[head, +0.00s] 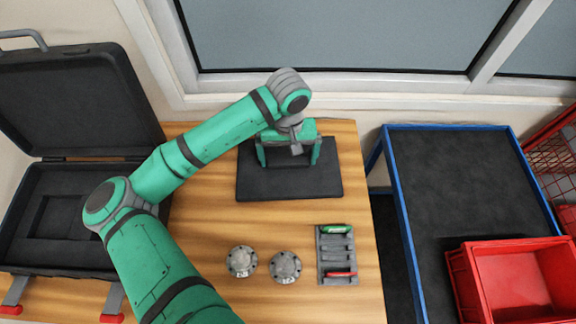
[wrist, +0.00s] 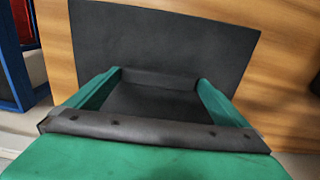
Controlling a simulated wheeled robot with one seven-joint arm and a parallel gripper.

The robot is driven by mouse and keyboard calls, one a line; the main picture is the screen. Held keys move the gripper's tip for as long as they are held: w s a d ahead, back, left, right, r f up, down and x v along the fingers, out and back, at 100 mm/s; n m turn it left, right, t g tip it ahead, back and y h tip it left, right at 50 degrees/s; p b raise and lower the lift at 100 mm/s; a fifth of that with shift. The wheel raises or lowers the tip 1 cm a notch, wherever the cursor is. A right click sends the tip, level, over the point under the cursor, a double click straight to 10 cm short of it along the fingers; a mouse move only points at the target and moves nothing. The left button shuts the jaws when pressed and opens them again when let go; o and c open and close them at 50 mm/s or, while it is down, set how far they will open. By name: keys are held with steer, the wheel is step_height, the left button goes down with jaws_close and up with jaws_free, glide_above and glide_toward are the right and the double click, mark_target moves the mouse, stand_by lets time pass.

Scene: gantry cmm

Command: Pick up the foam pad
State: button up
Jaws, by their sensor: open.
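My gripper (head: 288,164) is open, pointing down over a flat dark mat (head: 258,189) on the wooden table. In the wrist view its two green fingers (wrist: 160,80) stand wide apart over the same mat (wrist: 165,35). A dark grey, block-like piece (wrist: 152,98) shows between the fingers and looks like the foam pad. Its near part is hidden behind the gripper's own body. It is dark on dark, so its outline is hard to make out. I cannot tell whether either finger touches it.
An open black case (head: 75,145) stands at the left. Two round metal flanges (head: 242,261) (head: 285,267) and a small grey rack (head: 337,255) with green and red pieces lie at the table's front. A blue-framed cart (head: 455,185) with a red bin (head: 512,280) is at the right.

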steer(key=shift+f, duration=0.45)
steer(key=c, duration=0.7)
steer(key=shift+c, duration=0.2)
steer(key=shift+r, duration=0.1)
